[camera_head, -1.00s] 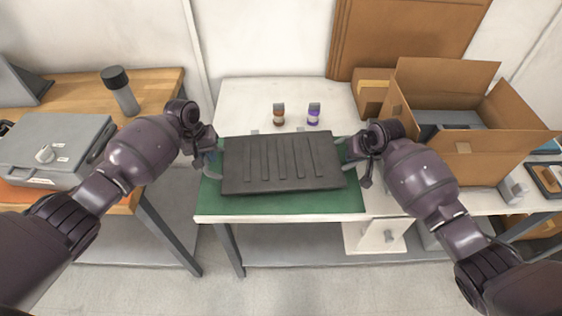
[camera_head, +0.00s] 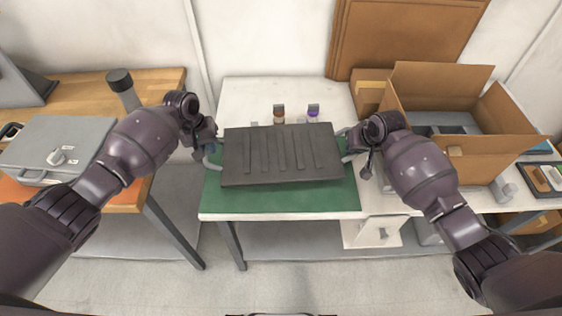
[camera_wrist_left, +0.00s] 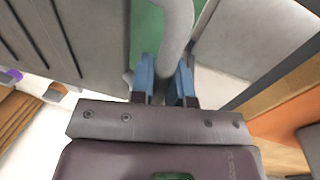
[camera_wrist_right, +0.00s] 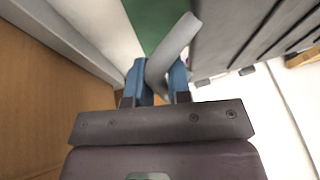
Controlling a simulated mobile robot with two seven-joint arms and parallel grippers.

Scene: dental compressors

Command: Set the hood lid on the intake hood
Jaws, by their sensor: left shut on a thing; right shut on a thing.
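A dark grey ribbed panel (camera_head: 283,155), which I take to be the hood lid, is over the table and green mat in the head view. It has a light grey loop handle at each side. My left gripper (camera_head: 207,150) is shut on the left handle, also seen between the blue fingers in the left wrist view (camera_wrist_left: 176,35). My right gripper (camera_head: 354,150) is shut on the right handle, also seen in the right wrist view (camera_wrist_right: 172,48). The panel looks roughly level. No separate intake hood can be made out; whatever lies under the panel is hidden.
A green mat (camera_head: 280,201) covers the table's front. Two small jars, brown-topped (camera_head: 279,115) and purple (camera_head: 313,114), stand behind the panel. An open cardboard box (camera_head: 455,150) is at the right. A grey case (camera_head: 60,145) sits on the wooden table at the left.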

